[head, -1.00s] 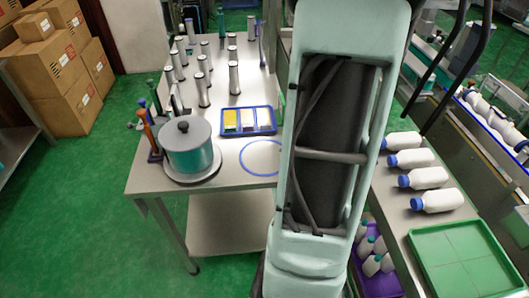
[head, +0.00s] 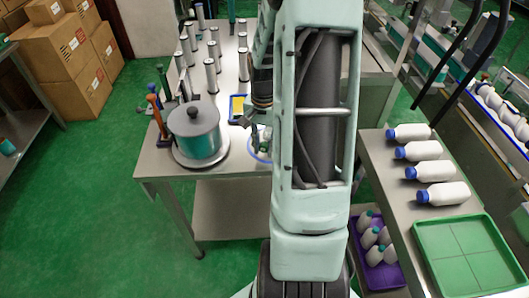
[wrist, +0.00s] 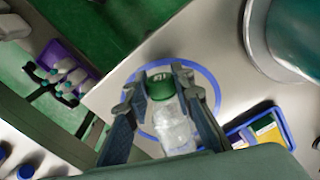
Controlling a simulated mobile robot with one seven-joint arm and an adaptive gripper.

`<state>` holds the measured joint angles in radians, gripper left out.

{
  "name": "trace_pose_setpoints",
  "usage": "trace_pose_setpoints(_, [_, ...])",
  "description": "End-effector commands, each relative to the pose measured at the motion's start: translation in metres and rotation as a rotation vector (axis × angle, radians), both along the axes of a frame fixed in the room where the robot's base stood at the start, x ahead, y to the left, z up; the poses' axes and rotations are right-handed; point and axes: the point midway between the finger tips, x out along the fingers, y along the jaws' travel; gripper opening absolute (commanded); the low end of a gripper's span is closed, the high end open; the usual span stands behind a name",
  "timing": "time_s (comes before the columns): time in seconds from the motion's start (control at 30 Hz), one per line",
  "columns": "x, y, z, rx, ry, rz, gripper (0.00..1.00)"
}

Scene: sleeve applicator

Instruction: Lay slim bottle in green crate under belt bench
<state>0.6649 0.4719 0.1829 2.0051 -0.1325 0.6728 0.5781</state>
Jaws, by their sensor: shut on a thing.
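A slim clear bottle with a green cap (wrist: 177,128) is between the fingers of my gripper (wrist: 163,98) in the wrist view. My gripper is shut on it. The bottle appears over the blue ring (wrist: 217,88) marked on the steel table; I cannot tell whether it touches the tabletop. In the head view my gripper (head: 262,132) is above the table's right part, partly hidden by my arm, and the bottle is hard to make out. No green crate is visible under a bench; that lower shelf shows a purple crate (head: 391,277) holding several small bottles.
A lidded pot (head: 194,133) stands left of my gripper, with several grey cylinders behind. A blue-rimmed tray (wrist: 284,123) lies near the ring. At right, a bench carries several white bottles (head: 441,193) and a green tray (head: 465,252).

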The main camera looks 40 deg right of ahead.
Motion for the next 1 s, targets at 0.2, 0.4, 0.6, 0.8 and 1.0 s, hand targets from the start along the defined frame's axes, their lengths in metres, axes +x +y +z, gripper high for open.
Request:
trace_pose_setpoints(0.2, [-0.001, -0.001, -0.028, 0.0, 0.001, 0.0, 0.0])
trace_pose_setpoints(0.4, [-0.001, -0.001, -0.028, 0.0, 0.0, 0.0, 0.0])
trace_pose_setpoints(0.6, [-0.001, -0.001, -0.028, 0.0, 0.001, 0.0, 0.4])
trace_pose_setpoints(0.8, [-0.001, -0.001, -0.028, 0.0, 0.001, 0.0, 0.4])
trace_pose_setpoints(1.0, [0.0, -0.002, -0.013, -0.002, -0.002, 0.0, 0.4])
